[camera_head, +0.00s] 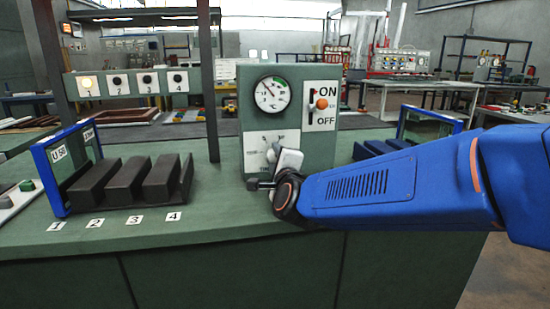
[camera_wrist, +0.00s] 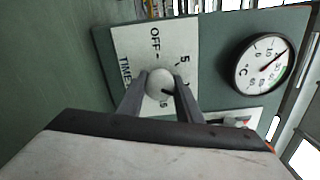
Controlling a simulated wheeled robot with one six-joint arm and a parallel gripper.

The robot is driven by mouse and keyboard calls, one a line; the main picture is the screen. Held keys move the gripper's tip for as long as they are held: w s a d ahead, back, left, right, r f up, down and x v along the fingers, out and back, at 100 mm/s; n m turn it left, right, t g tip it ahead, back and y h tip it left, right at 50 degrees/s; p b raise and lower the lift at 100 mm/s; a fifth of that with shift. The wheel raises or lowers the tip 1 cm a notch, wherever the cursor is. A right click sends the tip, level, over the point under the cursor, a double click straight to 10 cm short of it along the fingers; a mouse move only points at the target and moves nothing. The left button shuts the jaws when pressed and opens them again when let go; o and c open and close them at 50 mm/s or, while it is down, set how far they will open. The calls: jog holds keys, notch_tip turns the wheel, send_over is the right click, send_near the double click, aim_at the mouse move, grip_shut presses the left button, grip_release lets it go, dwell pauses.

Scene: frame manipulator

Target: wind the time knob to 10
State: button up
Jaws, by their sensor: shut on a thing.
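The time knob (camera_wrist: 159,84) is a round, pale knob on a white dial plate (camera_wrist: 135,50) marked OFF, 5 and a partly hidden number that seems to end in 5. A dark pointer mark shows on the knob's right side in the wrist view, near the 5 side. My gripper (camera_wrist: 158,98) has one finger on each side of the knob and is shut on it. In the head view my gripper (camera_head: 271,165) is at the lower part of the green control box (camera_head: 258,100) and covers much of the dial. The 10 mark cannot be read clearly.
Above the dial are a temperature gauge (camera_head: 272,94) and an ON/OFF switch with an orange knob (camera_head: 321,103). A blue frame (camera_head: 52,172) with dark blocks (camera_head: 135,182) stands at the left of the green bench. Another blue frame (camera_head: 436,114) stands behind my arm.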

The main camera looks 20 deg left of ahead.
jog(key=shift+f, duration=0.1)
jog(key=o, duration=1)
jog(key=shift+o, duration=0.2)
jog(key=shift+d, duration=0.1)
jog(key=v, duration=1.7)
jog(key=shift+d, duration=0.2)
